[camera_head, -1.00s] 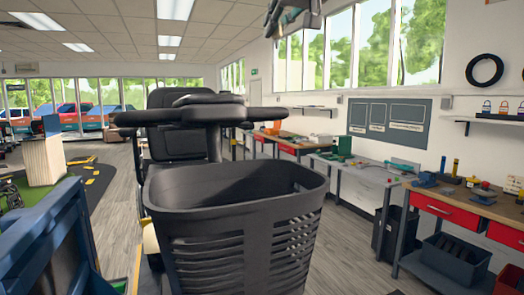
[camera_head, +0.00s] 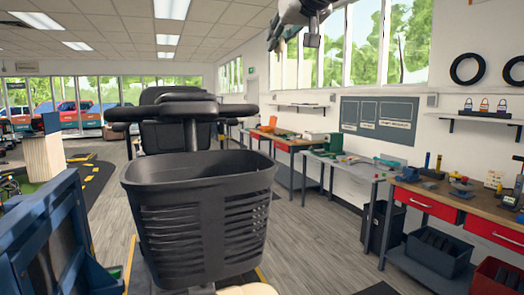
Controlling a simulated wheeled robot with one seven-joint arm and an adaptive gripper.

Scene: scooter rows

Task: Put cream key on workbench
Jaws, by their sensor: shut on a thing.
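My gripper (camera_head: 293,38) shows at the top edge, above the scooter's basket and in front of the windows, high and apart from the benches. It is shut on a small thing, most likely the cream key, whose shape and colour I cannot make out. No cream key stands out elsewhere. A workbench with a wooden top and red drawers (camera_head: 437,207) stands at the right, with tools and small parts on it. Another wooden-topped bench with a red drawer (camera_head: 281,146) stands farther back along the wall.
A scooter with a black basket (camera_head: 200,215) fills the centre front. A grey table (camera_head: 350,170) stands between the benches. A blue frame (camera_head: 45,240) is close at left. Bins (camera_head: 440,252) sit low at right. Grey floor (camera_head: 315,235) is clear between basket and benches.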

